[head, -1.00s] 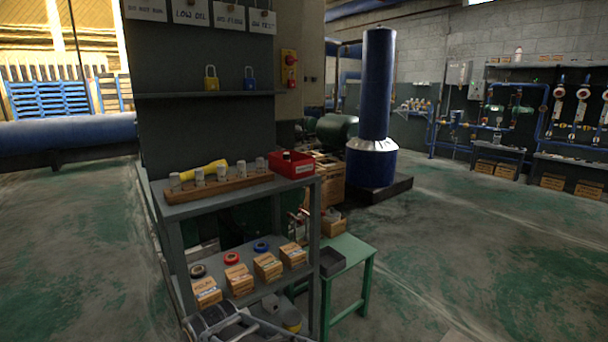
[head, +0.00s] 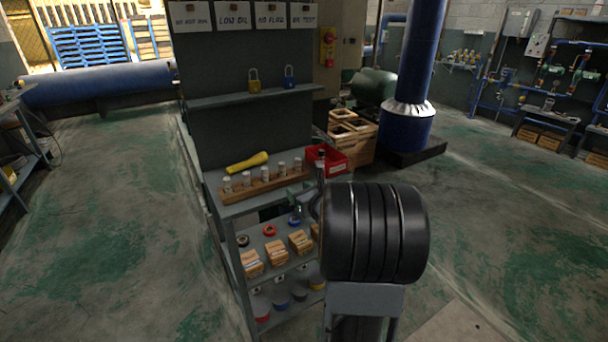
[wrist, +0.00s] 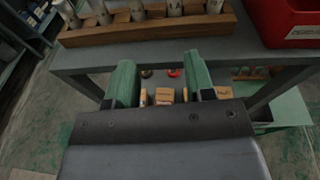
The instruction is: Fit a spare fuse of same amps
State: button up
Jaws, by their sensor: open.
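Several white, fuse-like cylinders (head: 264,174) stand upright in a wooden rack (head: 239,197) on the top of a grey shelf unit. Their amp markings are too small to read. In the wrist view the lower parts of the cylinders (wrist: 137,11) and the rack (wrist: 150,31) cross the top edge. My gripper (wrist: 160,74) has two green fingers spread apart with nothing between them. It is in front of the shelf's top edge, a little short of the rack. In the head view my dark arm hides most of the gripper.
A red bin (head: 330,161) stands right of the rack, also close on the right in the wrist view (wrist: 282,25). A yellow torch (head: 247,162) lies behind the rack. Small boxes (head: 275,252) and tape rolls fill the shelf below. Padlocks (head: 254,82) stand on the upper ledge.

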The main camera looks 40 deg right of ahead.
aim_at(283, 167)
jog(key=shift+m+h, duration=0.4)
jog(key=shift+m, duration=0.2)
jog(key=r+x, duration=0.1)
jog(key=x, duration=0.3)
jog(key=d+x, duration=0.1)
jog(key=x, duration=0.3)
jog(key=r+x, duration=0.1)
jog(key=x, duration=0.3)
jog(key=shift+w+d+r, duration=0.2)
jog(key=shift+w+d, duration=0.15)
jog(key=shift+w, duration=0.15)
jog(key=c, duration=0.8)
jog(key=shift+r, duration=0.1)
jog(key=shift+r, duration=0.1)
jog(key=shift+r+p, duration=0.75)
jog(key=shift+r, duration=0.6)
